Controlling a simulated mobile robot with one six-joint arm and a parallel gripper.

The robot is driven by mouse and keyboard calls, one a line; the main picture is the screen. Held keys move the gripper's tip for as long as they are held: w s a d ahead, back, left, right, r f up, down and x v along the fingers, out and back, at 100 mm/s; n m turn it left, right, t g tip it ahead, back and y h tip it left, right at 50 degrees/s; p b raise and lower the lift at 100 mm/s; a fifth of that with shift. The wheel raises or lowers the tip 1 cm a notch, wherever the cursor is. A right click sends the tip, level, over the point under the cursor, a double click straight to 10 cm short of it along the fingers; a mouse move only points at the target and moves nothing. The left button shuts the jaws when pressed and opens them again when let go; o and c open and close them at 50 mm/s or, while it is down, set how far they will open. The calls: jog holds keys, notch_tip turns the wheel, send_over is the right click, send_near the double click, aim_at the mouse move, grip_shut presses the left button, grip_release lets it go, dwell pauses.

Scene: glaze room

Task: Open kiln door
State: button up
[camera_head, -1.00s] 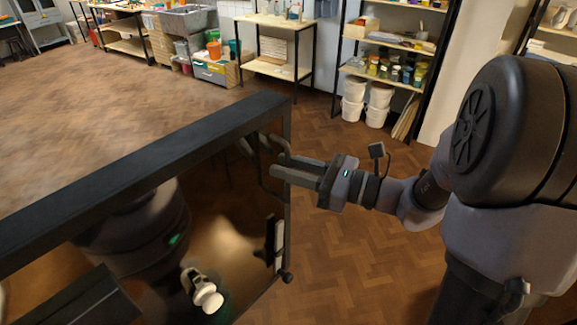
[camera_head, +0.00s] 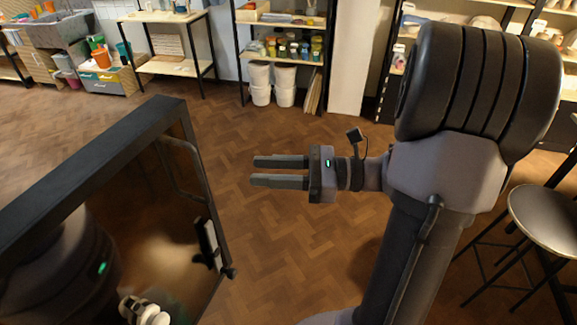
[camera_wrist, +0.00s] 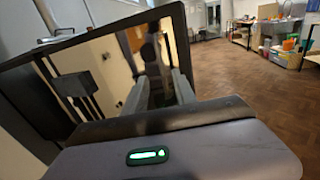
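The kiln door (camera_head: 165,112) is a dark-framed, glossy panel at the left of the head view; its face mirrors parts of my body. A bar handle (camera_head: 182,170) stands on its face near the right edge. The kiln body is hidden, so I cannot tell how far the door stands open. My gripper (camera_head: 252,170) is to the right of the door's edge, apart from the handle. Its two fingers point left with a clear gap and nothing between them. In the wrist view, the door frame (camera_wrist: 95,38) lies ahead, beyond the fingers.
A round stool (camera_head: 545,215) stands at the right, beside my arm. White buckets (camera_head: 284,86) sit under a shelf of jars (camera_head: 285,48) at the back. The wood floor between is clear.

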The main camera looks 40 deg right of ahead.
jog(key=v, duration=0.4)
jog(key=shift+s+d, duration=0.1)
jog(key=shift+d, duration=0.05)
jog(key=s+a+f+n+g+h+b, duration=0.2)
jog(key=s+a+f+n+h+b, duration=0.1)
jog(key=a+n+h, duration=0.3)
jog(key=s+a+f+n+g+h+b, duration=0.3)
jog(key=s+a+f+n+h, duration=0.2)
jog(key=a+n, duration=0.5)
jog(key=n+h, duration=0.1)
jog(key=n, duration=0.4)
jog(key=shift+a+g+b, duration=0.3)
